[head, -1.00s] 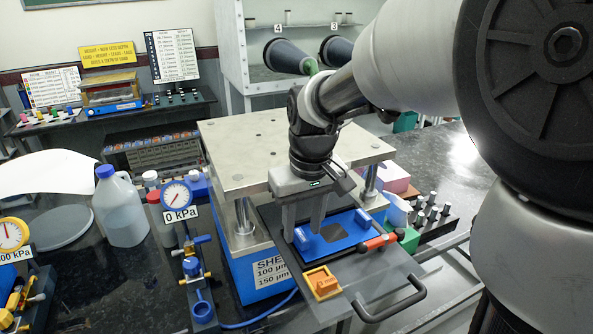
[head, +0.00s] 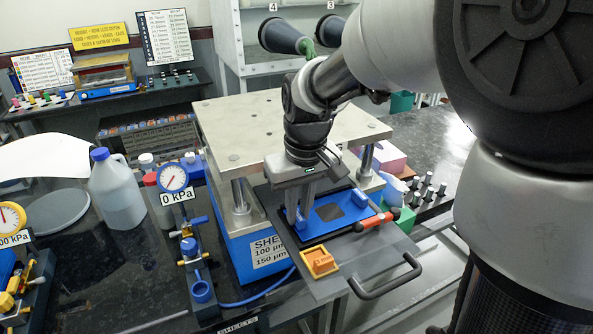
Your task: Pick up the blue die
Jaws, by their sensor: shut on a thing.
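The blue die (head: 316,231) is a flat blue plate with a dark square in its middle and raised blue blocks at its left and right ends. It lies on or just over the grey sliding tray (head: 292,284); I cannot tell if there is a gap. My gripper (head: 299,221) points down at the left end of the die. Its fingers are shut on the raised block there, which they partly hide.
An orange block (head: 319,262) sits on the tray's front, and a red-handled tool (head: 375,222) lies right of the die. The press's metal top plate (head: 275,130) stands close behind my gripper. A pressure gauge (head: 173,178) is at left.

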